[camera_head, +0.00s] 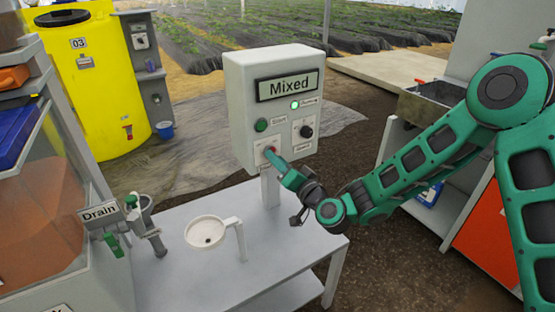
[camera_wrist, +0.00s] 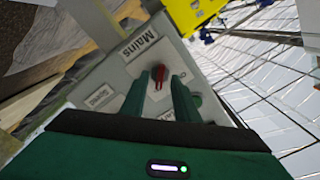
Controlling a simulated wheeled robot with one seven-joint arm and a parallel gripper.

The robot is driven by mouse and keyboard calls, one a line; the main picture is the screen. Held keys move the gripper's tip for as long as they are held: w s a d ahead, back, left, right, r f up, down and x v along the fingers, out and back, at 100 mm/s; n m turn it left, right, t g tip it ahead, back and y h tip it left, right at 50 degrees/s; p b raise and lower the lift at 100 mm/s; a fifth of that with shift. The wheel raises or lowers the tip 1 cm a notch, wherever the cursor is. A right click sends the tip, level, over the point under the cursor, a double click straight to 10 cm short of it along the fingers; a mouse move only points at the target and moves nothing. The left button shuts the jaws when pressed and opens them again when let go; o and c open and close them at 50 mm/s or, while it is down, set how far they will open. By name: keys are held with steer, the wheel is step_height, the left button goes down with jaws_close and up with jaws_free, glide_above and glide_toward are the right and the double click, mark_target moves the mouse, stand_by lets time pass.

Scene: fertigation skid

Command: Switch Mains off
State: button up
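The control box (camera_head: 272,110) is a pale box on a post with a display reading "Mixed". The Mains switch (camera_wrist: 158,74) is a red handle on a pale plate, beside the "Mains" label (camera_wrist: 140,45) in the wrist view. My gripper (camera_wrist: 161,80) has its two green fingers either side of the red handle, with a gap visible on both sides, so it looks open. In the head view my gripper (camera_head: 274,158) reaches the lower left of the box front and mostly hides the switch.
Above the switch are a green Start button (camera_head: 261,125) and a lit green lamp (camera_head: 295,105). A black Speed knob (camera_head: 306,131) sits to the right. A white funnel-like cup (camera_head: 206,231) and Drain valve (camera_head: 113,243) are on the left.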

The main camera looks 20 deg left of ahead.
steer(key=shift+w+a, duration=0.5)
jaws_close()
